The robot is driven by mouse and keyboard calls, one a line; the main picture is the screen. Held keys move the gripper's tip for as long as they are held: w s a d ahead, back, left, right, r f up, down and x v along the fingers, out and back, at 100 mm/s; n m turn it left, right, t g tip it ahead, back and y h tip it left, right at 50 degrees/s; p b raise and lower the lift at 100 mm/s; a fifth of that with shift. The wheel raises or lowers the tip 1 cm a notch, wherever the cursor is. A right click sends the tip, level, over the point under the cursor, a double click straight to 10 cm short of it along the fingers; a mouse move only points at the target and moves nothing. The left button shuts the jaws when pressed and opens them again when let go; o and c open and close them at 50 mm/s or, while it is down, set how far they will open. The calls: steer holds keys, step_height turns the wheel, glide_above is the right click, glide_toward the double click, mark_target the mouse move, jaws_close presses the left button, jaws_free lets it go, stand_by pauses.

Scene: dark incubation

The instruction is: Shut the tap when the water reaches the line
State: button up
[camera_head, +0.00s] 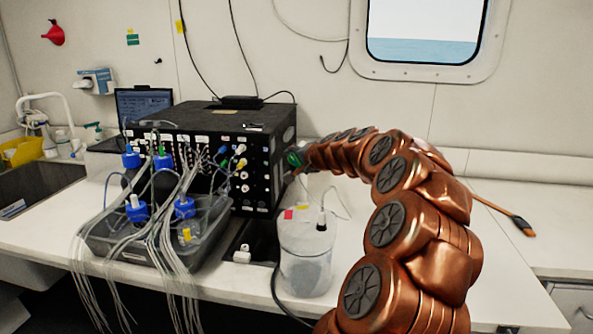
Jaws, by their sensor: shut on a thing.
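My copper arm reaches from the bottom right to the right side of the black box. At its far end my gripper (299,158) is small and partly hidden by the arm. It is shut on a small green part (293,159) beside the box, which looks like a tap handle; I cannot tell how far it is turned. Below it stands a translucent round container (305,262) with a lid and red and yellow labels. A tube or cable enters its lid. I cannot make out a water level or a line on it.
The black box (211,118) carries many tubes. In front is a grey tray (112,250) with blue-capped bottles (137,211) and hanging tubes. A sink (38,190) with a white faucet (45,98) is at left. An orange-handled tool (522,225) lies right; the counter there is mostly clear.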

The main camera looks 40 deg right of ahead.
steer(key=m+t+b, duration=0.1)
steer(key=b, duration=0.2)
steer(key=f+m+t+b, duration=0.1)
steer(key=t+b, duration=0.1)
steer(key=b, duration=0.2)
steer(key=shift+a+m+b, duration=0.1)
steer(key=shift+m+b, duration=0.2)
steer(key=t+b, duration=0.1)
steer(key=m+t+b, duration=0.1)
steer(key=b, duration=0.1)
steer(key=shift+r, duration=0.25)
steer(key=shift+r+m, duration=0.1)
steer(key=shift+m, duration=0.2)
steer(key=o, duration=1.2)
steer(key=shift+c, duration=0.2)
steer(key=shift+s, duration=0.65)
steer(key=v, duration=1)
steer(key=shift+s, duration=0.35)
